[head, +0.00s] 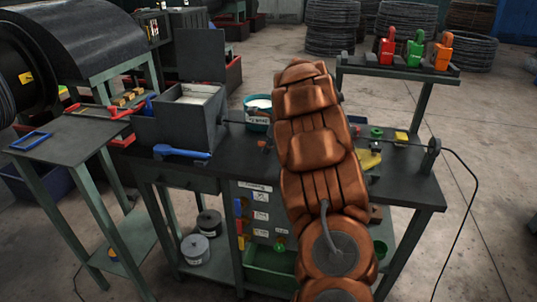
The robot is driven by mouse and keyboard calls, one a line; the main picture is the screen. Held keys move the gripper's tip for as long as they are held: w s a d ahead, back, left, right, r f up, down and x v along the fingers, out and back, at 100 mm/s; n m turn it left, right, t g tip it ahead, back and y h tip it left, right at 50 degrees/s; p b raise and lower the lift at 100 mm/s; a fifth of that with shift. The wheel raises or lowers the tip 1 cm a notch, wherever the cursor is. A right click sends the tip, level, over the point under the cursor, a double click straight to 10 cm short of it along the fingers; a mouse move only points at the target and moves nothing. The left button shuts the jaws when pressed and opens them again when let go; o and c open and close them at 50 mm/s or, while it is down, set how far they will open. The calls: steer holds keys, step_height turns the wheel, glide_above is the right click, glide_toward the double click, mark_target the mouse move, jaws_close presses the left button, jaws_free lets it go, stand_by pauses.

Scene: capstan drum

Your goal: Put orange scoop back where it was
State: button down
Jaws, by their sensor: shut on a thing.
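I cannot make out an orange scoop in the head view. My copper-coloured arm rises through the middle of the picture and covers part of the workbench (228,165). My gripper is hidden beyond the arm, so neither its jaws nor anything in them shows. A blue scoop-like tool (181,152) lies on the left part of the bench top, in front of an open grey box (180,127) with pale contents. A white-and-teal tub (258,123) stands right of the box, close to my arm.
A raised shelf (400,70) at the right holds red (386,52), green (415,49) and orange (443,51) padlock-like pieces. A cable (468,170) runs off the bench's right end. A side table (72,135) with a blue frame stands left. Small items clutter the bench right of my arm.

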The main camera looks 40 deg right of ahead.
mark_target(265, 162)
steer(key=shift+f+p, duration=0.45)
steer(key=shift+f, duration=1.25)
steer(key=shift+f, duration=0.1)
steer(key=c, duration=1.1)
jaws_free()
steer(key=shift+f, duration=0.1)
